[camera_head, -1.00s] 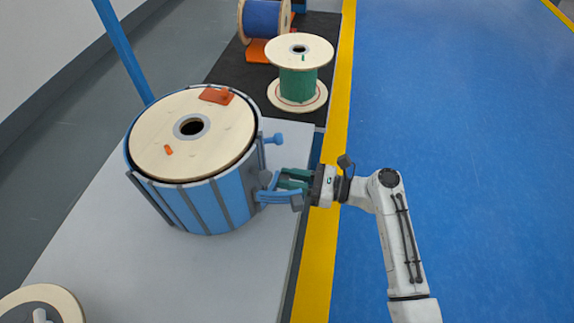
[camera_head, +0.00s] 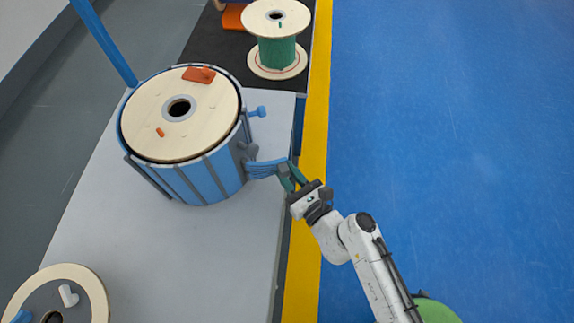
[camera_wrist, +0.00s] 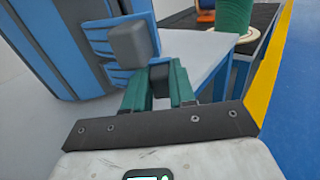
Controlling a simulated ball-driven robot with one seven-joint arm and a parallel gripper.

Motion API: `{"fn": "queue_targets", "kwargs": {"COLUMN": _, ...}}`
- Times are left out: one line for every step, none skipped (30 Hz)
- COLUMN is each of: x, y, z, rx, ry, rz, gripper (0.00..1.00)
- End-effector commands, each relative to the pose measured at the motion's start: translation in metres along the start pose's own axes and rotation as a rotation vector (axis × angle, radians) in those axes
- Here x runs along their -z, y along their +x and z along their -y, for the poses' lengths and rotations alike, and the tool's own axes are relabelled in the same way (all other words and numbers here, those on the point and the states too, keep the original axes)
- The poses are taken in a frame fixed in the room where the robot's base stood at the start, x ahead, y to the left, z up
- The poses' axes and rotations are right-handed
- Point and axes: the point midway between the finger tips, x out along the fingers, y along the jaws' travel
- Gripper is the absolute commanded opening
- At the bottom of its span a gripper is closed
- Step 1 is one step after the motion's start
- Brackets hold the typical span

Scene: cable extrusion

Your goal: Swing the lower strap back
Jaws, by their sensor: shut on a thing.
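The blue lower strap (camera_head: 266,168) sticks out from the right side of a blue slatted drum cover (camera_head: 207,180), swung away from its wall. My gripper (camera_head: 289,177) is at the strap's outer end, its green fingers closed there. In the wrist view the fingers (camera_wrist: 159,88) close on a dark grey block at the strap's end, with a larger grey block (camera_wrist: 132,43) just beyond. The fingers hide part of the strap's end.
A wooden reel (camera_head: 180,110) sits inside the cover, with an orange piece (camera_head: 199,74) on top. A green-wound spool (camera_head: 277,52) stands behind. The blue floor (camera_head: 440,130) at right is clear.

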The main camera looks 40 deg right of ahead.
Motion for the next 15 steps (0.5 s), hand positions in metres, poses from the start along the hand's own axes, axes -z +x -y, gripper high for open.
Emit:
{"fn": "queue_targets", "kwargs": {"x": 0.002, "y": -0.002, "z": -0.003, "rx": 0.029, "ry": 0.005, "rz": 0.002, "gripper": 0.0}}
{"fn": "queue_targets", "kwargs": {"x": 0.001, "y": -0.003, "z": -0.004, "rx": 0.02, "ry": 0.002, "rz": 0.004, "gripper": 0.0}}
{"fn": "queue_targets", "kwargs": {"x": 0.001, "y": -0.005, "z": -0.006, "rx": 0.017, "ry": 0.001, "rz": 0.004, "gripper": 0.0}}
{"fn": "queue_targets", "kwargs": {"x": 0.001, "y": -0.006, "z": -0.007, "rx": 0.015, "ry": 0.001, "rz": 0.004, "gripper": 0.0}}
{"fn": "queue_targets", "kwargs": {"x": 0.001, "y": -0.007, "z": -0.009, "rx": 0.014, "ry": 0.001, "rz": 0.004, "gripper": 0.0}}
{"fn": "queue_targets", "kwargs": {"x": 0.0, "y": -0.009, "z": -0.01, "rx": 0.013, "ry": 0.001, "rz": 0.005, "gripper": 0.0}}
{"fn": "queue_targets", "kwargs": {"x": 0.0, "y": -0.01, "z": -0.011, "rx": 0.012, "ry": 0.002, "rz": 0.005, "gripper": 0.0}}
{"fn": "queue_targets", "kwargs": {"x": -0.001, "y": -0.01, "z": -0.012, "rx": 0.012, "ry": 0.002, "rz": 0.005, "gripper": 0.0}}
{"fn": "queue_targets", "kwargs": {"x": -0.001, "y": -0.011, "z": -0.013, "rx": 0.01, "ry": 0.002, "rz": 0.005, "gripper": 0.0}}
{"fn": "queue_targets", "kwargs": {"x": -0.001, "y": -0.011, "z": -0.014, "rx": 0.01, "ry": 0.002, "rz": 0.005, "gripper": 0.0}}
{"fn": "queue_targets", "kwargs": {"x": -0.002, "y": -0.011, "z": -0.014, "rx": 0.009, "ry": 0.002, "rz": 0.006, "gripper": 0.0}}
{"fn": "queue_targets", "kwargs": {"x": -0.002, "y": -0.01, "z": -0.014, "rx": 0.008, "ry": 0.002, "rz": 0.006, "gripper": 0.0}}
{"fn": "queue_targets", "kwargs": {"x": -0.002, "y": -0.01, "z": -0.014, "rx": 0.007, "ry": 0.002, "rz": 0.006, "gripper": 0.0}}
{"fn": "queue_targets", "kwargs": {"x": -0.002, "y": -0.01, "z": -0.015, "rx": 0.006, "ry": 0.002, "rz": 0.006, "gripper": 0.0}}
{"fn": "queue_targets", "kwargs": {"x": -0.002, "y": -0.01, "z": -0.015, "rx": 0.005, "ry": 0.002, "rz": 0.006, "gripper": 0.0}}
